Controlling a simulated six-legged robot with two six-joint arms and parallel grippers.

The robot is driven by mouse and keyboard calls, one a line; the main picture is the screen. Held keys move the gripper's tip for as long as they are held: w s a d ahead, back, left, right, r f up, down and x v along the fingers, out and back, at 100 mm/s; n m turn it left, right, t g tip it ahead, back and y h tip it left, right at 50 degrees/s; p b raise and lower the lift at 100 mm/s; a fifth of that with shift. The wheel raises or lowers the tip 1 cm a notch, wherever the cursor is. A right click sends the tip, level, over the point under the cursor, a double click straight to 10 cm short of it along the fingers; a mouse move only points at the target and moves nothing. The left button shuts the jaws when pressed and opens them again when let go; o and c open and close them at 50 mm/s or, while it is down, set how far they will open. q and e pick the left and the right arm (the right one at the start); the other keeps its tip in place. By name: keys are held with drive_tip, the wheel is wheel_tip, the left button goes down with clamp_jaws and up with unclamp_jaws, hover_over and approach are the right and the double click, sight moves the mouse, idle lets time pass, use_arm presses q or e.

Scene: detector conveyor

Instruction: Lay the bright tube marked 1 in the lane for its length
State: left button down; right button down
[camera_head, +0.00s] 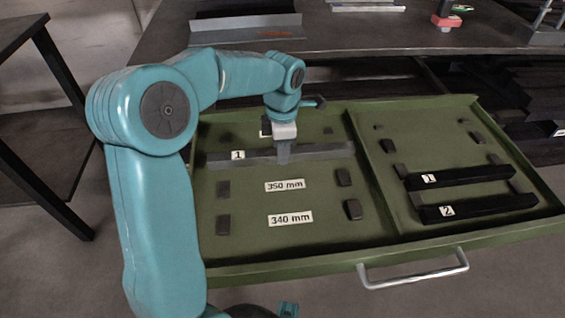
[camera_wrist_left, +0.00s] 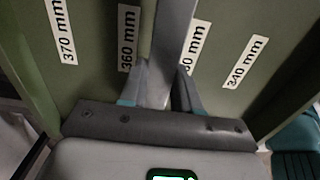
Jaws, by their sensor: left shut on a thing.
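The grey tube marked 1 (camera_head: 325,153) lies crosswise over the left compartment of the green tray (camera_head: 300,268), behind the 350 mm label (camera_head: 285,185). My left gripper (camera_head: 284,157) is shut on its middle. The wrist view shows the tube (camera_wrist_left: 174,30) between the fingers (camera_wrist_left: 158,95), running between the 360 mm label (camera_wrist_left: 128,38) and the partly covered 350 mm label (camera_wrist_left: 195,45). I cannot tell whether the tube touches the tray floor or hangs just above it. The 370 mm (camera_wrist_left: 61,30) and 340 mm (camera_wrist_left: 245,62) labels are clear. My right gripper is out of view.
Two black tubes, marked 1 (camera_head: 465,177) and 2 (camera_head: 490,206), lie in the tray's right compartment. A divider (camera_head: 372,170) separates the compartments. Small dark blocks (camera_head: 343,177) flank the lanes. A dark table (camera_head: 400,35) stands behind, with a red-and-black device (camera_head: 446,20).

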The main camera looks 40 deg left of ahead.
use_arm(q)
wheel_tip(320, 180, down, 4)
drive_tip(key=shift+f+b, duration=0.15)
drive_tip(key=shift+b, duration=0.35)
drive_tip(key=shift+w, duration=0.1)
drive_tip(key=shift+f, duration=0.2)
drive_tip(key=c, duration=0.8)
unclamp_jaws()
wheel_tip(320, 180, up, 12)
drive_tip(key=p, duration=0.4)
drive_tip(key=shift+f, duration=0.2)
drive_tip(key=shift+r, duration=0.4)
